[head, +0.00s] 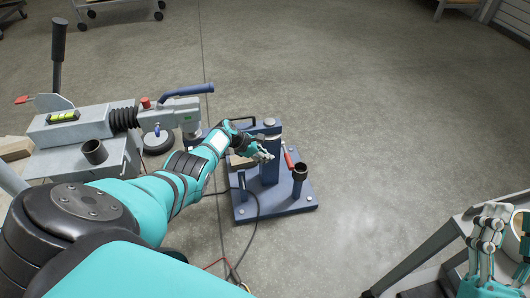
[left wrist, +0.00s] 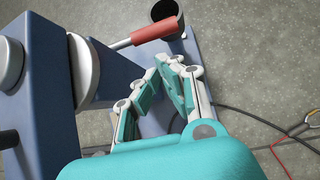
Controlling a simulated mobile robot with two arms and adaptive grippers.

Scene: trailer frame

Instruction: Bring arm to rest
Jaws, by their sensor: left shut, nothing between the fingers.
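My left arm reaches in from the left in the head view. Its teal and grey gripper (head: 266,156) is shut and empty, beside the upright post of a blue stand (head: 270,172). In the left wrist view the fingertips (left wrist: 166,72) come together over the stand's blue base, close to a red-handled lever (left wrist: 155,30) and a dark tube (left wrist: 165,12). I cannot tell whether the fingers touch the stand. My right gripper (head: 492,222) is at the lower right of the head view, fingers pointing up; its opening is unclear.
A grey trailer coupling (head: 85,128) with a black rubber bellows (head: 123,118) stands at the left. Cables (head: 222,235) lie on the floor by the stand. A grey cart (head: 425,255) stands at the lower right. The concrete floor between is clear.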

